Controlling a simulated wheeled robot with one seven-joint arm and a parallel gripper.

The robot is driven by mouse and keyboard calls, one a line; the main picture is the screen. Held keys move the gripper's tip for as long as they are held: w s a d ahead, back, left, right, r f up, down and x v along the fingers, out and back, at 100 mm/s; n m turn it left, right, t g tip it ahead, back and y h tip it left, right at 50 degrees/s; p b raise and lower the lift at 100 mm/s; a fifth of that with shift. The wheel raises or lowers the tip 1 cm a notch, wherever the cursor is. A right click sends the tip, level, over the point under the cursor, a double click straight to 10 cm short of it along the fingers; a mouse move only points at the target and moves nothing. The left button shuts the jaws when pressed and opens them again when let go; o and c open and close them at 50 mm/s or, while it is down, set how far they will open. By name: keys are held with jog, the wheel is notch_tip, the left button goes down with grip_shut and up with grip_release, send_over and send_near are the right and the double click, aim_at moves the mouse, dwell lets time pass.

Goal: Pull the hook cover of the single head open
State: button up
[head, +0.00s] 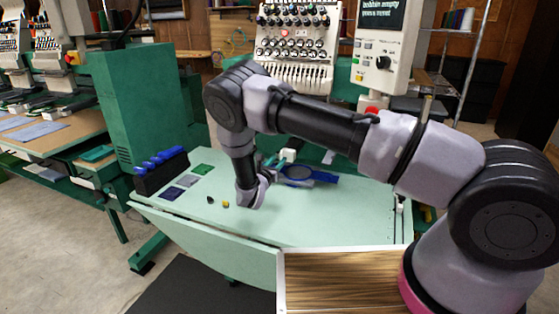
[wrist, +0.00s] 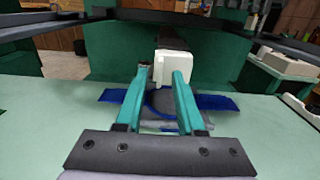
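The single head (head: 295,45) stands at the back with its row of needles. A small white box-like part (wrist: 173,68), which looks like the hook cover, sits at the front end of the dark arm below it; it also shows in the head view (head: 288,154). It looks closed, but its edges are too small to be sure. My gripper (wrist: 161,73) has its two teal fingers apart, pointing at the white part. The right fingertip overlaps it in the wrist view, and the left one is beside it. I cannot tell whether they touch.
A blue hoop (head: 325,177) lies under the gripper on the pale green table (head: 180,215). Small dark and yellow pieces (head: 226,204), fabric swatches (head: 186,181) and a rack of blue items (head: 160,170) are at left. The control panel (head: 383,60) hangs at right.

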jog(key=shift+w+d, duration=0.25)
jog(key=shift+w, duration=0.3)
grip_shut()
dwell(1.1)
